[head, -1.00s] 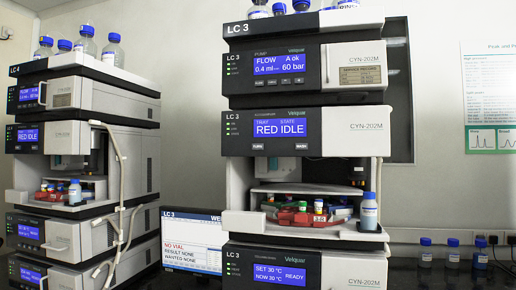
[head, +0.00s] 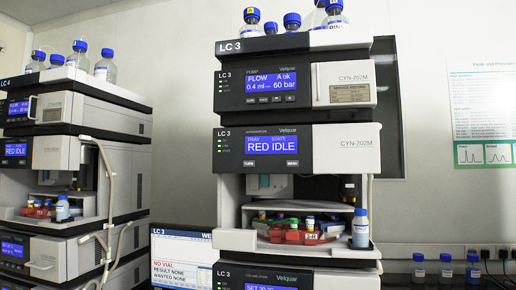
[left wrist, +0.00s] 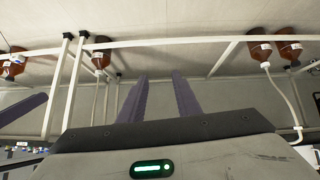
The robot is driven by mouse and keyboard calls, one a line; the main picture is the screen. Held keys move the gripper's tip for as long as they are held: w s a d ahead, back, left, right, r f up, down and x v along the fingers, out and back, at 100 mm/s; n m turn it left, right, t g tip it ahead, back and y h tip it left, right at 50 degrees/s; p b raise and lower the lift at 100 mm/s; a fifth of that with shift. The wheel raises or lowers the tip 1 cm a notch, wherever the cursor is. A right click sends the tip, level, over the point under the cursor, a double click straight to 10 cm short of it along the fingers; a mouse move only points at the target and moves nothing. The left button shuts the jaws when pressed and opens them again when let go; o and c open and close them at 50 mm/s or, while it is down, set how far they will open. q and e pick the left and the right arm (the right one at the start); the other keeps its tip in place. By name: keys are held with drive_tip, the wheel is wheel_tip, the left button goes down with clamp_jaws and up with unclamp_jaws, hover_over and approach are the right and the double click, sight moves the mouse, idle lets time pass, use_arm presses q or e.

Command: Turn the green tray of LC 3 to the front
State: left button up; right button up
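The LC 3 stack (head: 295,45) stands in the middle of the head view. Its autosampler panel (head: 265,147) reads TRAY RED, STATE IDLE, with TURN and WASH buttons below the display. In the open bay under it, a red tray (head: 285,236) with several vials sits at the front. A green tray shows only in part behind it, mostly hidden. In the left wrist view my left gripper (left wrist: 160,78) has its two fingers apart with nothing between them.
A blue-capped bottle (head: 361,228) stands at the bay's right front corner. A monitor (head: 180,258) reading NO VIAL stands left of the stack. The LC 4 stack (head: 70,110) is at the left. Several capped bottles (head: 446,268) stand at the right.

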use_arm(q)
clamp_jaws()
drive_tip(key=shift+s+f, duration=0.1)
drive_tip(key=shift+s, duration=0.05)
idle(1.4)
